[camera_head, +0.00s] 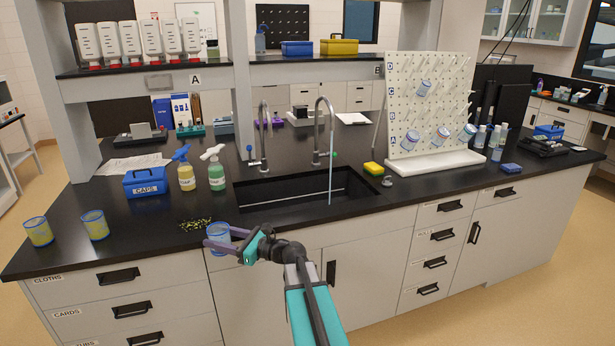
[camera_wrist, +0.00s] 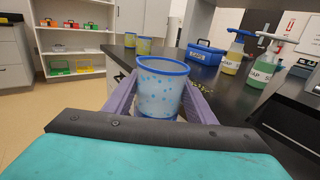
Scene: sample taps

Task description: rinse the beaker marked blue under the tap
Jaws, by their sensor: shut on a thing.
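My gripper (camera_head: 216,240) is shut on a clear beaker (camera_wrist: 160,88) with a blue rim, blue base band and blue dots. In the head view the beaker (camera_head: 219,231) is at the counter's front edge, left of the sink, and looks upright. Its inside is hidden in the wrist view. Two purple fingers flank it. The black sink (camera_head: 290,190) is set in the counter. The right tap (camera_head: 318,125) has a thin stream of water (camera_head: 330,175) falling into the sink. The left tap (camera_head: 262,135) shows no stream.
Two blue-rimmed beakers with yellow inside, one far left (camera_head: 38,232) and one beside it (camera_head: 95,224), stand on the counter. Yellow-green bits (camera_head: 197,224) lie behind my gripper. Soap bottles (camera_head: 216,175), a blue caps box (camera_head: 145,182), a sponge (camera_head: 373,168) and a pegboard rack (camera_head: 430,110) surround the sink.

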